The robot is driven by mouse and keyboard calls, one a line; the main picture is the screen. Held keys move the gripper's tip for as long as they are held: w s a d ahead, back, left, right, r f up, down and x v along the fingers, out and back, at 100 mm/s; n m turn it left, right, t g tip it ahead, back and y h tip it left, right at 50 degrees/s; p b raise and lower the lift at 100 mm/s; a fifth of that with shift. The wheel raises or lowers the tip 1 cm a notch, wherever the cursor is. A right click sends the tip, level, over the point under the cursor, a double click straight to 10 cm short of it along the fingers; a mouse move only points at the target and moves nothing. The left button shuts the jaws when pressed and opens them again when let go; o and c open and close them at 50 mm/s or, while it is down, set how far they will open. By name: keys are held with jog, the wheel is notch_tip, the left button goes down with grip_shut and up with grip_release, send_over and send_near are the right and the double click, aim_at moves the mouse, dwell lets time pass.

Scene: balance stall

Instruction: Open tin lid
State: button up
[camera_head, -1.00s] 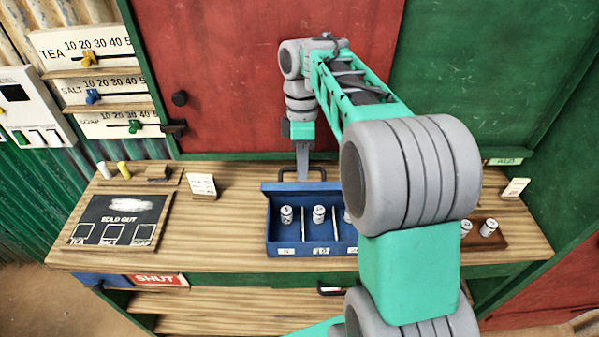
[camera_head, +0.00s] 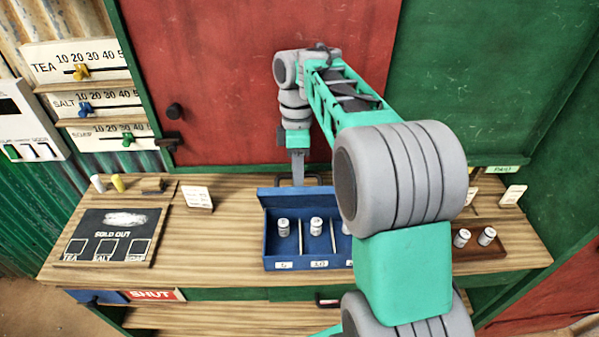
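The blue tin (camera_head: 293,262) sits on the wooden counter. Its inside shows, with dividers and small white cylinders (camera_head: 283,227) in its compartments. Its lid (camera_head: 275,200) stands raised along the back edge, so the tin looks open. My gripper (camera_head: 298,180) points down just behind the lid, near a dark handle (camera_head: 314,178). Its fingers show as one narrow grey shape, so whether they are apart, or touch the lid, cannot be told. My arm hides the tin's right end.
A sold-out board (camera_head: 112,210) lies on the left of the counter (camera_head: 215,245), with a small white card (camera_head: 198,198) near it. A brown tray (camera_head: 490,251) with white cylinders is at the right. A red panel (camera_head: 230,80) rises behind.

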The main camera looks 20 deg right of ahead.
jog(key=shift+o, duration=0.6)
jog(key=shift+r, duration=0.15)
jog(key=shift+r, duration=0.2)
jog(key=p+v, duration=0.1)
jog(key=v, duration=0.1)
jog(key=p+v, duration=0.1)
jog(key=shift+s+r+p, duration=0.1)
jog(key=shift+s+p, duration=0.2)
jog(key=s+r+p, duration=0.1)
jog(key=r, duration=0.1)
jog(key=s+r+p, duration=0.1)
jog(key=s, duration=0.1)
jog(key=s+r+p, duration=0.1)
jog(key=r, duration=0.1)
jog(key=shift+s+a+r, duration=0.25)
jog(key=shift+r, duration=0.1)
jog(key=s+r+p, duration=0.2)
jog(key=s+r, duration=0.1)
jog(key=s, duration=0.6)
jog(key=shift+s+a+r, duration=0.3)
jog(key=shift+a+r, duration=0.1)
jog(key=shift+a, duration=0.05)
